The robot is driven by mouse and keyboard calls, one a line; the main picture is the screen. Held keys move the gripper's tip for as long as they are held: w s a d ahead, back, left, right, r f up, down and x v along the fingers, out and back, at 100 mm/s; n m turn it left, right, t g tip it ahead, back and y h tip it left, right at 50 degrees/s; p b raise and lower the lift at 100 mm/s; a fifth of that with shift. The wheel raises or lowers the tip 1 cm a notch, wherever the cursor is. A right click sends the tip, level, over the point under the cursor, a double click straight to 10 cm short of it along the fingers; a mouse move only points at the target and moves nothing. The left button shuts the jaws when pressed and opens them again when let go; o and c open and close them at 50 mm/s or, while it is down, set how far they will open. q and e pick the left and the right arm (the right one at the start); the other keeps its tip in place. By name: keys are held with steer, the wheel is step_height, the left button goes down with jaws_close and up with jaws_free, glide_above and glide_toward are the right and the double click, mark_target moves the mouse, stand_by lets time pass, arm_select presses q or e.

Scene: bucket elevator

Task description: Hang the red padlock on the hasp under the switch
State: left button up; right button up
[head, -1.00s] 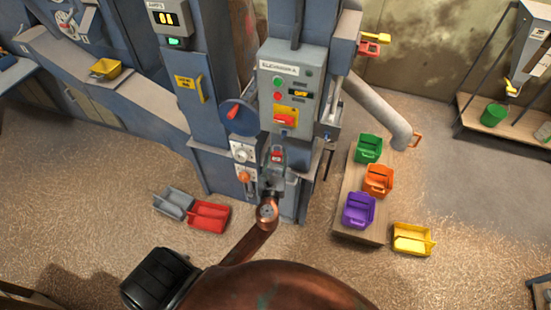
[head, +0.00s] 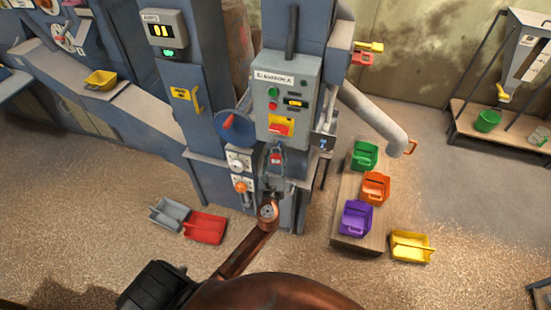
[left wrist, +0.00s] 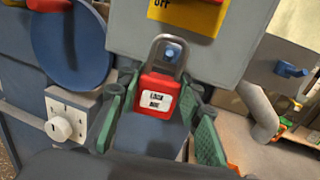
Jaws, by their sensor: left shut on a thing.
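The red padlock (left wrist: 158,97), with a pale label and a grey shackle, is upright between the green-padded fingers of my left gripper (left wrist: 162,88). The gripper is shut on its body. The blue-tipped hasp (left wrist: 173,52) shows inside the shackle loop, below the yellow switch plate (left wrist: 190,12); I cannot tell whether the shackle is around it or only in front. In the head view the padlock (head: 276,159) is just under the grey control box (head: 286,95) with its red-and-yellow switch (head: 281,126). My left gripper (head: 274,172) is below the box. My right gripper is not in view.
A blue handwheel (head: 232,127) and a panel with a white knob (head: 238,164) are close left of the gripper. A grey pipe (head: 375,115) slopes down at right. Coloured buckets, including a purple one (head: 355,218), and a red one (head: 205,228), stand lower down.

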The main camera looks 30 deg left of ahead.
arm_select(q)
steer(key=shift+w, duration=0.2)
stand_by(0.4)
steer(key=shift+w+a, duration=0.15)
steer(key=shift+w, duration=0.3)
steer(key=shift+x, duration=1.1)
steer(key=shift+f+b, duration=0.2)
steer(key=shift+b, duration=0.1)
steer(key=shift+f+b, duration=0.45)
steer(key=shift+f, duration=0.2)
steer(key=o, duration=1.3)
steer(key=shift+d, duration=0.2)
